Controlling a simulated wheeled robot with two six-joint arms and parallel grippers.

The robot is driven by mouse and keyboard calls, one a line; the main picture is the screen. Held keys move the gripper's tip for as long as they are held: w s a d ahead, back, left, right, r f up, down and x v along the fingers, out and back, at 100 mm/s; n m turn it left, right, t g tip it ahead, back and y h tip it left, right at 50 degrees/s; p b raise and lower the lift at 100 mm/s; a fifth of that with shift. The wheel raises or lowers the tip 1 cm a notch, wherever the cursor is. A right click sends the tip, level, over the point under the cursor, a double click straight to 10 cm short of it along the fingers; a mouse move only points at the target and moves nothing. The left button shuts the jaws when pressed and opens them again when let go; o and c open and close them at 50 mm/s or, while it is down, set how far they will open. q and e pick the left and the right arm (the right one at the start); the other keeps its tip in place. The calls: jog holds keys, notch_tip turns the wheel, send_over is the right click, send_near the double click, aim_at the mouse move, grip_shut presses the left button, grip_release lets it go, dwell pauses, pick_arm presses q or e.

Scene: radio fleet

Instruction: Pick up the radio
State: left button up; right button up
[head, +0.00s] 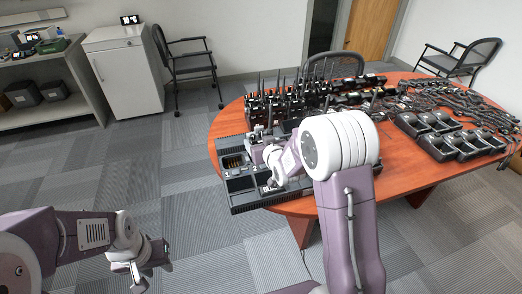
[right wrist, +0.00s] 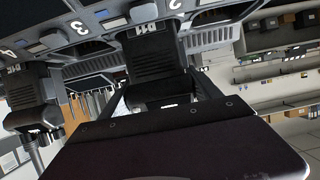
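Several black radios with upright antennas (head: 290,100) stand in a crowded group on the wooden table (head: 405,190). My right gripper (head: 268,165) is at the multi-slot charger (head: 262,207) at the table's left edge, partly hidden by my right arm. In the right wrist view a dark radio (right wrist: 152,45) with a white label lies between the fingers of my right gripper (right wrist: 158,88), beside the numbered charger (right wrist: 65,38). Whether the fingers press on it is unclear. Another radio (right wrist: 30,100) is to its left. My left gripper (head: 152,270) is open and empty over the floor.
Several black desktop chargers (head: 455,140) and tangled cables (head: 455,100) cover the right of the table. A white cabinet (head: 125,70), a shelf (head: 50,112) and chairs (head: 187,65) stand behind. The carpet left of the table is clear.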

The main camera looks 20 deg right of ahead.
jog(key=c, duration=0.7)
notch_tip(320, 180, up, 10)
jog(key=shift+w+p, duration=0.1)
jog(key=shift+p, duration=0.95)
jog(key=shift+c, duration=0.2)
